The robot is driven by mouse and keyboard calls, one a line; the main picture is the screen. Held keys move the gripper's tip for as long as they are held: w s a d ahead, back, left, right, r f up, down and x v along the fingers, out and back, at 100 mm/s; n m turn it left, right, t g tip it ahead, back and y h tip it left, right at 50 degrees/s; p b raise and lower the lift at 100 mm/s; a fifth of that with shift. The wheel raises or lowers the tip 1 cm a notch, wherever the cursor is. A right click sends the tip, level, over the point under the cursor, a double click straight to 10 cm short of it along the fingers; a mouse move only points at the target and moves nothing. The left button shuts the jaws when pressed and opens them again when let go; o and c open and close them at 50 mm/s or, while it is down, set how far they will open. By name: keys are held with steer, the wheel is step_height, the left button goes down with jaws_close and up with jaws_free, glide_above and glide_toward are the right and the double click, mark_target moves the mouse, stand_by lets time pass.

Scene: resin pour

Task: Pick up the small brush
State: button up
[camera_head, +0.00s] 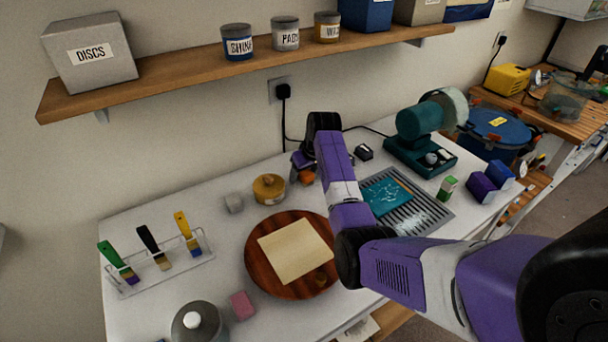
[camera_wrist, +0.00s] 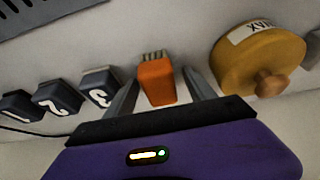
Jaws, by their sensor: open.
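A small brush with an orange body and short pale bristles shows in the wrist view (camera_wrist: 156,82), lying between my two fingers. In the head view its orange part (camera_head: 307,177) shows just below my gripper (camera_head: 303,168), near the wall side of the white table. My gripper also shows in the wrist view (camera_wrist: 160,76); its grey fingers are apart, one on each side of the brush, with gaps visible. Whether either finger touches it I cannot tell.
A yellow wax tin (camera_wrist: 245,65) with a knobbed lid stands close right of the brush. Black numbered blocks (camera_wrist: 100,88) lie to its left. A round wooden board (camera_head: 262,284) and a rack of larger brushes (camera_head: 160,277) are on the table. A shelf (camera_head: 180,75) hangs above.

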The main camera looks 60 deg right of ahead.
jaws_close()
steer(key=shift+r, duration=0.1)
stand_by(0.3)
step_height(320, 180, up, 20)
steer(key=b, duration=0.2)
steer(key=shift+b, duration=0.3)
